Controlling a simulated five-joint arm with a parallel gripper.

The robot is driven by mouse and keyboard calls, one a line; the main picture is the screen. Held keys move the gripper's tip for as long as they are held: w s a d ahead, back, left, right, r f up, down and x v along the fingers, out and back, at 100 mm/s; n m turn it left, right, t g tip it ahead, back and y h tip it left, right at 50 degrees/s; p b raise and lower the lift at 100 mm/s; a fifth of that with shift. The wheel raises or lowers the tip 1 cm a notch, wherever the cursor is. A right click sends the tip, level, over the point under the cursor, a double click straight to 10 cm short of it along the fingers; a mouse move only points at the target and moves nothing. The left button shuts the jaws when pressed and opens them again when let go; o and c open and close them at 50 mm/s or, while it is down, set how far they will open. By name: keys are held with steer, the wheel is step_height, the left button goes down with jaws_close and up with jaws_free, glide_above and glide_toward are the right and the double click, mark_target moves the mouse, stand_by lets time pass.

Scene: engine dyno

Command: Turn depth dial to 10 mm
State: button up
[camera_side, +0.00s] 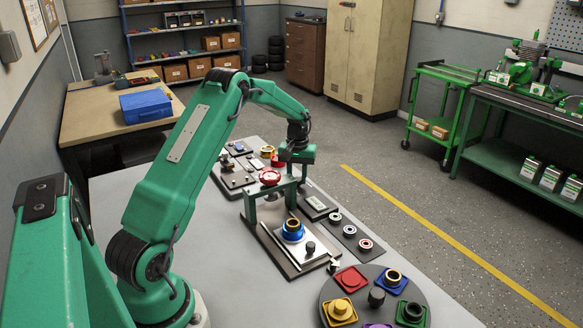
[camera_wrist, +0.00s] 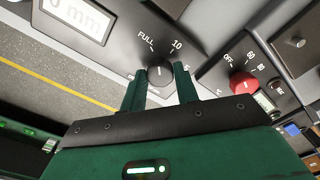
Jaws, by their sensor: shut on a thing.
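The depth dial (camera_wrist: 160,74) is a small dark knob with a white pointer line, on a grey panel in the wrist view. Marks reading FULL and 10 stand around its far side; a further mark to the right is partly covered. The pointer lies roughly toward the gap between FULL and 10; I cannot tell its exact setting. My gripper (camera_wrist: 160,82) is shut on the dial, one green finger on each side. A display (camera_wrist: 82,14) on the panel shows a cut-off reading ending in "0 mm". In the side view my gripper (camera_side: 287,157) hides the dial.
A red knob (camera_wrist: 243,83) marked OFF, 60 and 80 sits close right of my fingers. A round tray (camera_side: 374,315) with coloured parts is nearer the camera.

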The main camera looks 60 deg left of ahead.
steer(key=m, duration=0.4)
steer(key=shift+r+m, duration=0.1)
steer(key=shift+m, duration=1.9)
steer(key=o, duration=1)
steer(key=shift+c, duration=0.2)
steer(key=shift+r, duration=3.85)
steer(key=shift+r, duration=0.15)
